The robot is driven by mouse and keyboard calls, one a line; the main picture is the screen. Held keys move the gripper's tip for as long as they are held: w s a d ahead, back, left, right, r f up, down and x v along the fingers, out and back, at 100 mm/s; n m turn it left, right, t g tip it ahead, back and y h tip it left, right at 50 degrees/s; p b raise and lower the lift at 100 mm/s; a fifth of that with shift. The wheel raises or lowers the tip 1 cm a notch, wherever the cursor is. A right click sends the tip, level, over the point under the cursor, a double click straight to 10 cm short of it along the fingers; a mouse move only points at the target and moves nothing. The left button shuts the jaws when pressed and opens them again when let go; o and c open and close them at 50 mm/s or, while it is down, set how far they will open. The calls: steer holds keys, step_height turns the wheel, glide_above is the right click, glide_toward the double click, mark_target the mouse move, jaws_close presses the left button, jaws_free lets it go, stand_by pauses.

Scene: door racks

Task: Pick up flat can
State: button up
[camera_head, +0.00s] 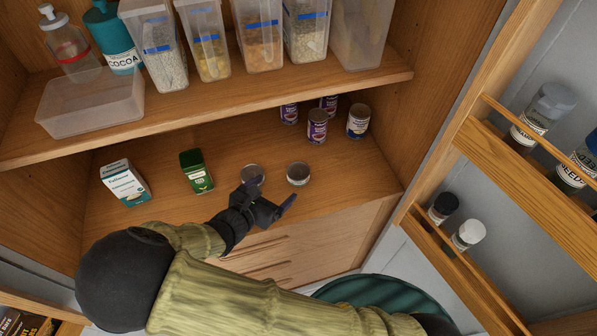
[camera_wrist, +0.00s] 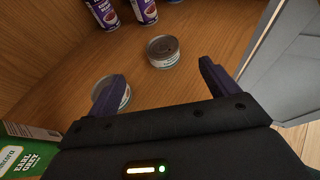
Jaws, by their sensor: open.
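Two flat cans stand on the lower cabinet shelf. The right flat can (camera_head: 298,175) also shows in the wrist view (camera_wrist: 163,52), ahead of the gap between my fingers. The left flat can (camera_head: 252,172) is partly hidden by my left finger in the wrist view (camera_wrist: 102,88). My gripper (camera_head: 272,194) is open and empty, reaching in over the shelf's front. In the wrist view its two dark fingers (camera_wrist: 162,74) are spread, and the right can lies apart from them. Whether the left finger touches the left can, I cannot tell.
Several taller cans (camera_head: 317,126) stand behind the flat cans. The upper shelf (camera_head: 220,103) overhangs them. An open door with racks (camera_head: 520,180) is at right.

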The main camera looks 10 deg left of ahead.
mark_target(296, 173)
steer(key=p+x, duration=0.2)
steer(key=x, duration=0.7)
steer(key=shift+w+d, duration=0.1)
steer(key=shift+w, duration=0.2)
steer(key=shift+f, duration=0.1)
steer(key=shift+w+d+f+p, duration=0.3)
steer(key=shift+w+p, duration=0.3)
steer(key=shift+p, duration=0.2)
steer(key=shift+f+p+x, duration=0.25)
steer(key=shift+p+x, duration=0.55)
steer(key=shift+x, duration=1.2)
steer(key=shift+s, duration=0.15)
steer(key=c, duration=1.1)
